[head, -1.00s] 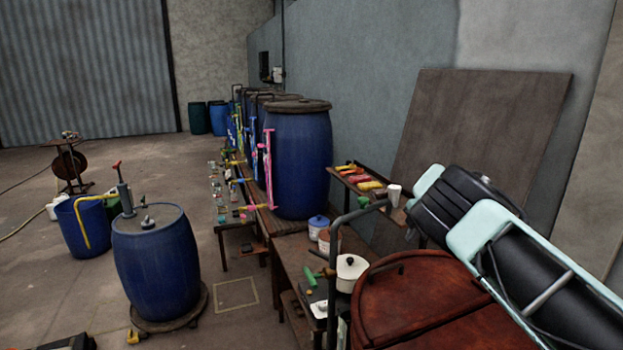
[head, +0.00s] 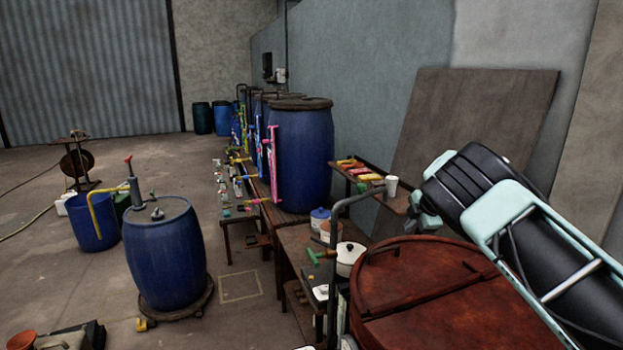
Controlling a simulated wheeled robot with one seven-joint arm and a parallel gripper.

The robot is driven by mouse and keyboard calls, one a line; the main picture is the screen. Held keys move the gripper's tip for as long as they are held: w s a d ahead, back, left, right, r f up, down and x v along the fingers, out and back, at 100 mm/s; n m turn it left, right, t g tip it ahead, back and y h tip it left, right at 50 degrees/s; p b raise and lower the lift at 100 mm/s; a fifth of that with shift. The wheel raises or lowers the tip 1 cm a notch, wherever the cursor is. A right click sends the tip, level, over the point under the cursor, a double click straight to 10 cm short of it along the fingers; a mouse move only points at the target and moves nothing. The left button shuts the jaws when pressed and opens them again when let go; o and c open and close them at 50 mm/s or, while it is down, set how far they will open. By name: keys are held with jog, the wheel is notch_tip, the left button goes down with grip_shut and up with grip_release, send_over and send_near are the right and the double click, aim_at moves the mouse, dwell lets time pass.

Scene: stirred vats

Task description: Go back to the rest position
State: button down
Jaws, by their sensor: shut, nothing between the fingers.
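My arm reaches in from the right edge of the head view, black with pale green side plates. My gripper (head: 424,216) is at its left end, small and partly hidden by the wrist. Its fingers look shut with nothing held. It is in the air above the rust-red lidded vat (head: 440,290) and just right of the small wall shelf (head: 385,196) with a white cup (head: 391,187).
A grey pipe (head: 334,240) rises beside the red lid. A blue barrel (head: 168,255) stands on the floor at left. A brown board (head: 475,120) leans on the wall.

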jog(key=s+a+f+m+b, duration=0.1)
jog(key=s+a+m+b, duration=0.35)
jog(key=s, duration=0.45)
jog(key=s+a+f+m+h+b, duration=0.1)
jog(key=s+a+m+b, duration=0.35)
jog(key=s, duration=0.45)
jog(key=s+a+f+m+b, duration=0.1)
jog(key=s+a+m+b, duration=0.35)
jog(key=s, duration=0.45)
jog(key=s+a+f+g+b, duration=0.1)
jog(key=s+f+g+b, duration=0.2)
jog(key=s, duration=1.2)
jog(key=s+f+g+h+b, duration=0.1)
jog(key=s+f+g+b, duration=0.2)
jog(key=s, duration=1.2)
jog(key=shift+s+a+f+n, duration=0.4)
jog(key=shift+f+n, duration=0.05)
jog(key=shift+a, duration=0.1)
